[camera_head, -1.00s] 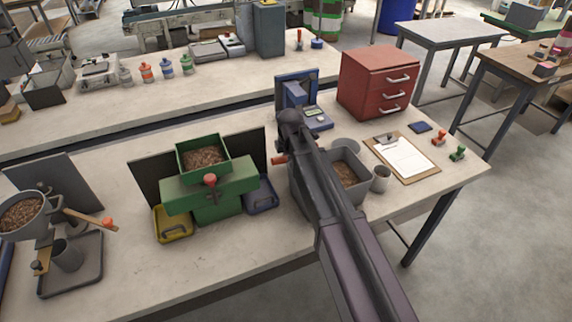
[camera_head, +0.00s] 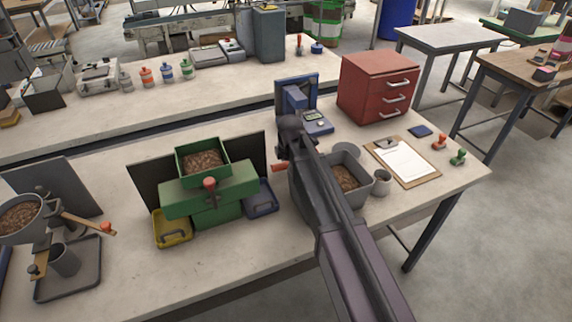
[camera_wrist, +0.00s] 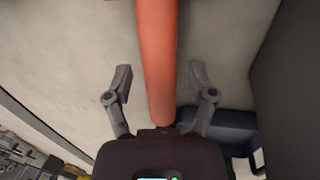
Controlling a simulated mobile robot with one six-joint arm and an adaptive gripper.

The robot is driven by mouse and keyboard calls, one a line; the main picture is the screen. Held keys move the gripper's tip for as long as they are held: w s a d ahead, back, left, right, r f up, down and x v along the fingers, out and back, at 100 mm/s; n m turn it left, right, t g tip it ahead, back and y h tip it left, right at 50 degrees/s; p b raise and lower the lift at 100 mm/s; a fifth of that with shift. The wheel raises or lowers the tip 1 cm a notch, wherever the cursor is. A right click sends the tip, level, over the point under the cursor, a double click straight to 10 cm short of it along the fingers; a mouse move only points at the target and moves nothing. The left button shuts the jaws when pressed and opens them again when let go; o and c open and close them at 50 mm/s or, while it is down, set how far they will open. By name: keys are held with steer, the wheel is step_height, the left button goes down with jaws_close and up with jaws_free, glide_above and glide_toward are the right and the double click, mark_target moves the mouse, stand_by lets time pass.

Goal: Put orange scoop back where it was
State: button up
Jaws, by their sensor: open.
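The orange scoop shows as a long orange handle (camera_wrist: 158,50) in the wrist view, running from the top edge down between my fingers. In the head view a short orange end (camera_head: 279,168) sticks out left of my arm; the rest of the scoop is hidden. My gripper (camera_wrist: 161,76) is open, with one finger on each side of the handle and a gap to both. A grey bin (camera_head: 351,176) with brown pellets stands partly behind my arm.
A green divider (camera_head: 208,193) with pellets stands left of my arm, with a yellow tray (camera_head: 172,240) and a blue tray (camera_head: 262,208). A grey cup (camera_head: 381,187), a clipboard (camera_head: 403,160) and a red drawer cabinet (camera_head: 362,98) are to the right. The front bench strip is clear.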

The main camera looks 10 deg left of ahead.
steer(key=shift+r, duration=0.15)
step_height(320, 180, up, 12)
steer(key=s+d+p, duration=0.1)
steer(key=s+p, duration=0.1)
steer(key=p, duration=0.9)
steer(key=shift+f+p, duration=0.25)
steer(key=shift+p, duration=0.1)
stand_by(0.5)
steer(key=s+d+m, duration=0.5)
steer(key=d+m, duration=0.3)
steer(key=d, duration=0.2)
steer(key=s+d+m+g, duration=0.1)
steer(key=s+d+m, duration=0.5)
steer(key=d+m, duration=0.2)
steer(key=s+d+m+g, duration=0.1)
steer(key=s+d+m, duration=0.5)
steer(key=d, duration=0.6)
steer(key=m, duration=0.2)
steer(key=shift+s+d+f+m+h, duration=0.2)
steer(key=shift+m+h, duration=0.1)
steer(key=shift+h, duration=0.1)
